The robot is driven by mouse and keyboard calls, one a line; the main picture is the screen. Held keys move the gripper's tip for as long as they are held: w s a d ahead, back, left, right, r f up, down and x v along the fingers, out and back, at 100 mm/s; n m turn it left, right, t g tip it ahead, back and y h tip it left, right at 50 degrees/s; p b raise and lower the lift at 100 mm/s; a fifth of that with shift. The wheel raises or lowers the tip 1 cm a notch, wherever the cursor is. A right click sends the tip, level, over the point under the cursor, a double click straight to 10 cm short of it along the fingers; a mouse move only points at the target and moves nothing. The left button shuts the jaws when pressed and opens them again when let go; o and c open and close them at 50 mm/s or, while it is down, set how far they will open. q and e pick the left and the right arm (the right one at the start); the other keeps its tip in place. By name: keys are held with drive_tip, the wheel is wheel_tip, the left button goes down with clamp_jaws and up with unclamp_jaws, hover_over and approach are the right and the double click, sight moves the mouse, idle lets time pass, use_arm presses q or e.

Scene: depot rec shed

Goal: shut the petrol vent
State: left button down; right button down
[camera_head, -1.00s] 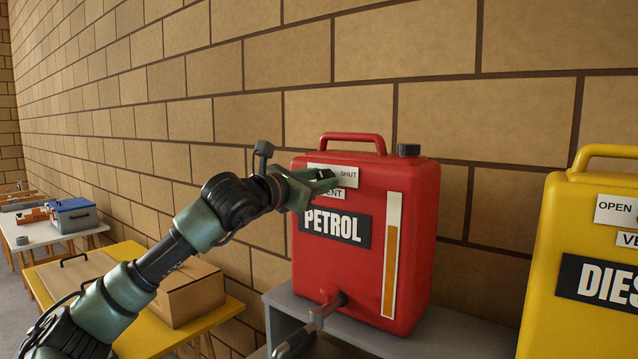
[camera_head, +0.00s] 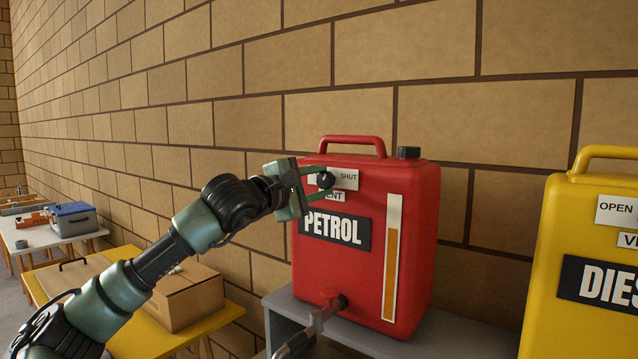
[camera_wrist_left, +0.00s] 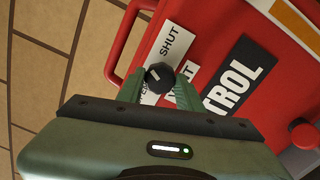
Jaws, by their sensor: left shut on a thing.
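The red petrol can (camera_head: 365,270) stands upright on a grey shelf and carries a PETROL label. Its vent is a round black knob (camera_head: 326,180) on a white plate near the top of the front. SHUT is readable on the plate's right; the left word is mostly covered by my fingers. My left gripper (camera_head: 318,182) is shut on the knob, one finger above and one below. In the left wrist view the knob (camera_wrist_left: 159,78) sits between the green fingertips, with a pale mark on it. I cannot tell which word the mark points at. My right gripper is out of view.
A yellow diesel can (camera_head: 560,240) stands to the right. A tap (camera_head: 325,312) sticks out low on the petrol can's front. The brick wall is close behind. A yellow table (camera_head: 228,308) with a cardboard box (camera_head: 190,298) is at the left.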

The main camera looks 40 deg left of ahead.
use_arm(q)
drive_tip(key=shift+m, duration=1.7)
drive_tip(key=shift+f, duration=0.15)
drive_tip(key=c, duration=0.9)
unclamp_jaws()
drive_tip(key=shift+d, duration=0.1)
drive_tip(key=shift+s, duration=0.2)
drive_tip(key=s+b, duration=0.7)
drive_tip(key=shift+s+d+b, duration=0.25)
drive_tip(key=shift+d+b, duration=0.15)
